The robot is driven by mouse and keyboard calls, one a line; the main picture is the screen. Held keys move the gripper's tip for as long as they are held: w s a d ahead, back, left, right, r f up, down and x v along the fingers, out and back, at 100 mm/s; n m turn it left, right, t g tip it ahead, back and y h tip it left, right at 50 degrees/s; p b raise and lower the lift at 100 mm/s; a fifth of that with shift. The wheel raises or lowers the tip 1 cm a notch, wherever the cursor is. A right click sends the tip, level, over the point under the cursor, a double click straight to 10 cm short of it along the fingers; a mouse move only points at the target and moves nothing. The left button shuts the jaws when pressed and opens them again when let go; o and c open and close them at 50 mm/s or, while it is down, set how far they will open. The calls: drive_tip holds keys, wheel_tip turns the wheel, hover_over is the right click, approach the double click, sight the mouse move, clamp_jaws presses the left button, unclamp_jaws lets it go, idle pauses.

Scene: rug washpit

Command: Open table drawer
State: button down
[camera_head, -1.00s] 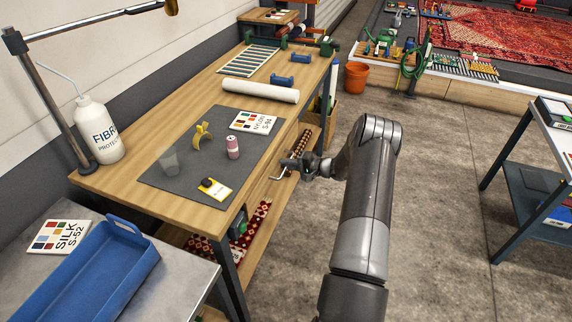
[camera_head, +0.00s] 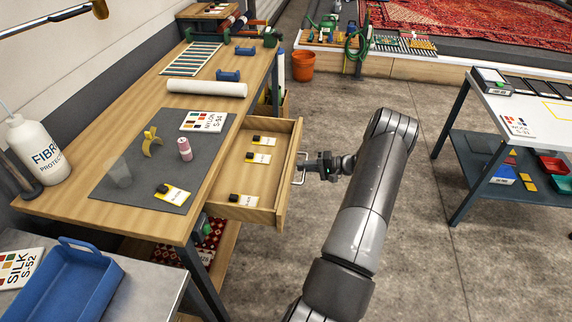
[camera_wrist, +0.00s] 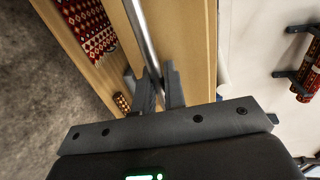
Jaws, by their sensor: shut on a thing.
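The wooden table (camera_head: 130,205) stands at the left, and its drawer (camera_head: 285,180) is pulled well out from the right side. Several small cards with dark pieces on them lie inside the drawer. A metal bar handle (camera_head: 300,168) is on the drawer front. My gripper (camera_head: 306,167) is at the handle, shut on it. In the wrist view the handle (camera_wrist: 143,35) runs as a bar between the two fingers (camera_wrist: 160,90), in front of the wooden drawer front (camera_wrist: 185,40).
A side table (camera_head: 530,115) stands at the right. The concrete floor (camera_head: 420,260) between is clear.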

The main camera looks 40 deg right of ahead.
drive_tip(key=shift+f+v, duration=0.25)
drive_tip(key=shift+v, duration=0.95)
drive_tip(key=shift+f+v, duration=0.25)
drive_tip(key=shift+v, duration=0.95)
drive_tip(key=shift+d, duration=0.1)
drive_tip(key=c, duration=1.6)
unclamp_jaws()
drive_tip(key=shift+o, duration=0.2)
drive_tip(key=shift+s, duration=0.1)
drive_tip(key=v, duration=1)
drive_tip(key=shift+s+d, duration=0.25)
drive_tip(key=shift+d, duration=0.05)
